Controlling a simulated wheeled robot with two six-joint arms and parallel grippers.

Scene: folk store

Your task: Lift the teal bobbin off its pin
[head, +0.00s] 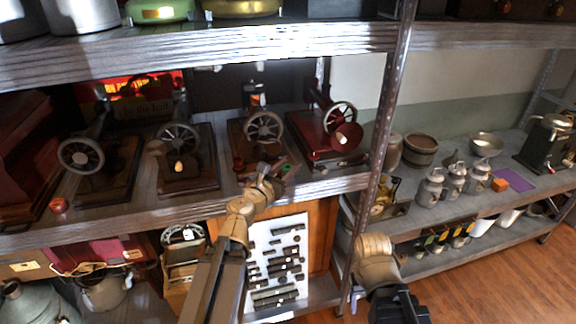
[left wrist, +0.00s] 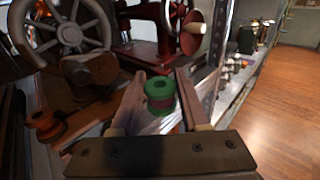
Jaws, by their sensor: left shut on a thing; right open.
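The teal bobbin (left wrist: 160,92), green with a darker reddish middle, is upright between the fingers of my left gripper (left wrist: 156,104) in the left wrist view. In the head view it is a small green spot (head: 286,168) at the tip of my left gripper (head: 276,171), by the shelf's front edge. My left gripper is shut on it. The pin is hidden, so I cannot tell whether the bobbin is clear of it. My right gripper (head: 400,308) is low in the head view, in front of the shelves, open, with nothing visible in it.
An orange-red bobbin (left wrist: 44,125) stands left of my left gripper. A sewing machine with a spoked wheel (head: 263,127) is close behind, and a red one (head: 325,130) stands to the right. A metal post (head: 385,120) and the upper shelf (head: 200,45) bound the space.

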